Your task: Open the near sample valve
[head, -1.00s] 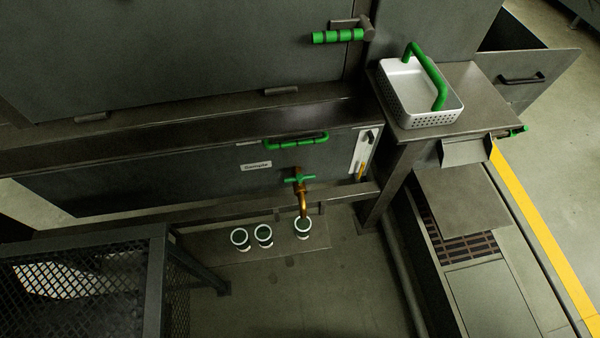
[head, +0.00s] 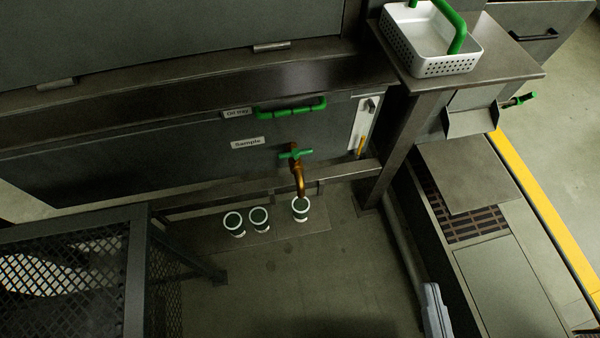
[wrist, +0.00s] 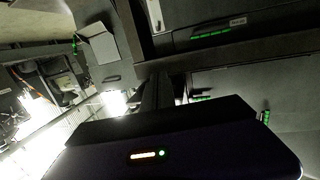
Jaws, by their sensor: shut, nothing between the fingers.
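The sample valve is a brass tap (head: 299,178) with a green cross handle (head: 295,154), mounted beside the "Sample" label (head: 248,143) in the head view. Its handle lies crosswise, roughly level in the picture. The spout bends down over a white-rimmed cup (head: 300,209); I cannot see any flow. My gripper (wrist: 157,88) shows dark in the wrist view, its fingers together and empty. It is not clearly seen in the head view and is apart from the valve. The tap cannot be made out in the wrist view.
Two more cups (head: 234,223) (head: 259,219) stand left of the spout. A green handle (head: 291,107) beside the "Oil tray" label is above the tap. A mesh-sided frame (head: 136,275) stands at left. A white basket (head: 446,66) sits on the right table. Floor before the tap is clear.

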